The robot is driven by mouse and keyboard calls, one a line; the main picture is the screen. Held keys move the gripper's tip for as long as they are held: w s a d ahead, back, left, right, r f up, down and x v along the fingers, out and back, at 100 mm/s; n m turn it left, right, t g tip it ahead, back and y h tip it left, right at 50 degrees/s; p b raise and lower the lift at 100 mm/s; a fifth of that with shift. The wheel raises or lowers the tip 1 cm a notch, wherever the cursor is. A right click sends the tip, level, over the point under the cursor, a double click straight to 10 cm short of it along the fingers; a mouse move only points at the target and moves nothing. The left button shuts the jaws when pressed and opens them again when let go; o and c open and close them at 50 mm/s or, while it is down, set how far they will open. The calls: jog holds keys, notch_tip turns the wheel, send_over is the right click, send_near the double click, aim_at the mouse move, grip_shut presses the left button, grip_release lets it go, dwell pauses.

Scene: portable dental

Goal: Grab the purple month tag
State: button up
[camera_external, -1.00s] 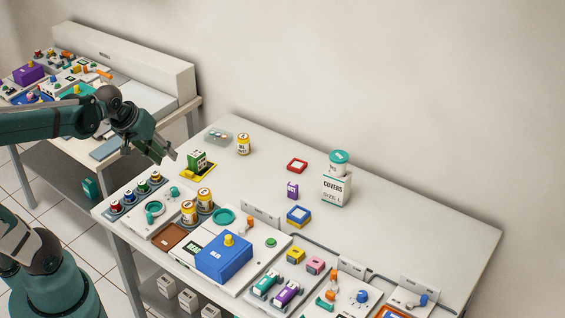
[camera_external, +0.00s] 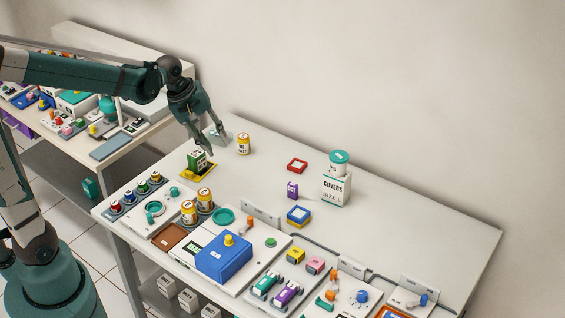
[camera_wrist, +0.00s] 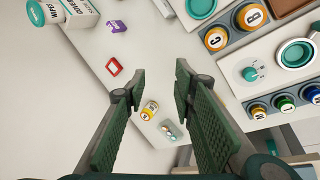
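The purple month tag (camera_external: 292,190) is a small upright purple block with white marking on the white table, left of the white covers box (camera_external: 337,190). In the wrist view the purple tag (camera_wrist: 117,27) lies near the top, beyond the fingertips and apart from them. My gripper (camera_external: 214,146) is open and empty above the far left part of the table, near the green block on its yellow base (camera_external: 197,163). In the wrist view my gripper's fingers (camera_wrist: 158,75) are spread wide with nothing between their tips.
A yellow jar (camera_external: 243,144), a red square frame (camera_external: 297,165) and a blue-and-yellow block (camera_external: 298,216) stand around the tag. Panels with a blue box (camera_external: 223,258) line the front. The table's back right is clear.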

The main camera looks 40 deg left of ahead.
jog(key=w+d+f+n+g+h+p, duration=0.1)
jog(key=w+d+f+n+g+p, duration=0.2)
jog(key=w+d, duration=0.45)
jog(key=n+h+p, duration=0.1)
jog(key=n+p, duration=0.2)
jog(key=n, duration=0.3)
send_over(290, 183)
jog(key=a, duration=0.2)
notch_tip(290, 183, down, 10)
jog(key=shift+w+d+f, duration=0.1)
jog(key=shift+d+f, duration=0.05)
jog(key=shift+f, duration=0.1)
jog(key=shift+d+f, duration=0.25)
jog(key=shift+f, duration=0.35)
jog(key=shift+d+f, duration=0.2)
jog(key=shift+f, duration=0.3)
jog(key=shift+f, duration=0.1)
jog(key=shift+b+x, duration=0.75)
jog(key=shift+x, duration=1.75)
